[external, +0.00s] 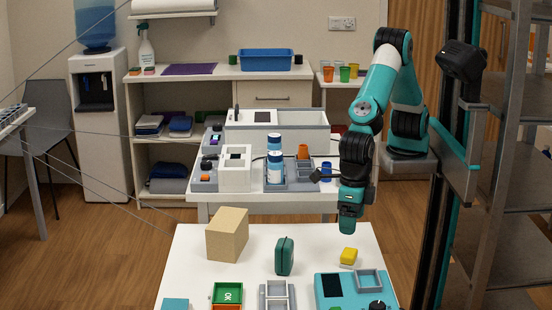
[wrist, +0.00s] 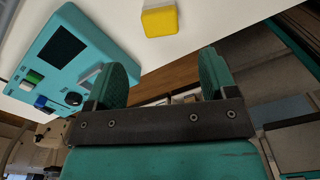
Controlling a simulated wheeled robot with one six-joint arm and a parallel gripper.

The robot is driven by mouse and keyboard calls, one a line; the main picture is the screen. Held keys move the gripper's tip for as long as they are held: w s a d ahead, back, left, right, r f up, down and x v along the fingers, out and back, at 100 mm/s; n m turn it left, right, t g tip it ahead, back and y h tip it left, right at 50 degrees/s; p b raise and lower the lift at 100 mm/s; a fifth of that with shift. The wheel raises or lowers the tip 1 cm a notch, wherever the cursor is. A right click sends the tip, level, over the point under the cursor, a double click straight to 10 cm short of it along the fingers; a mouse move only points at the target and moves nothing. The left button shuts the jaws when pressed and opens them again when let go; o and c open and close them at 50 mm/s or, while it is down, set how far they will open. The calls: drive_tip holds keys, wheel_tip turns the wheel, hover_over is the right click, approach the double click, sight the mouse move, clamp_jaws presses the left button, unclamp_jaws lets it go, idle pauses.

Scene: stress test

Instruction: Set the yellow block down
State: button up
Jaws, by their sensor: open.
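My gripper (external: 347,228) hangs above the table's far edge, up and behind the block in the external view. In the wrist view my two green fingers (wrist: 165,80) stand wide apart with nothing between them. My gripper is open and empty.
A teal device (external: 345,290) with a dark screen sits just in front of the block. A dark green object (external: 285,256) stands to its left, and a tan box (external: 228,235) farther left. The white table (external: 320,238) is bare around the block's far side.

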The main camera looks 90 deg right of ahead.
drive_tip(key=shift+r, duration=0.8)
drive_tip(key=w+d+r+m+y, duration=0.1)
drive_tip(key=d+r+m, duration=0.3)
drive_tip(key=d+m, duration=0.3)
drive_tip(key=d+r+m+y, duration=0.1)
drive_tip(key=d+r+m, duration=0.4)
drive_tip(key=d, duration=0.5)
drive_tip(key=s+d+r+m+y, duration=0.1)
drive_tip(key=s+d+m+y, duration=0.1)
drive_tip(key=s+d+m, duration=0.6)
drive_tip(key=d+m, duration=0.2)
drive_tip(key=m, duration=0.2)
drive_tip(key=shift+r, duration=0.4)
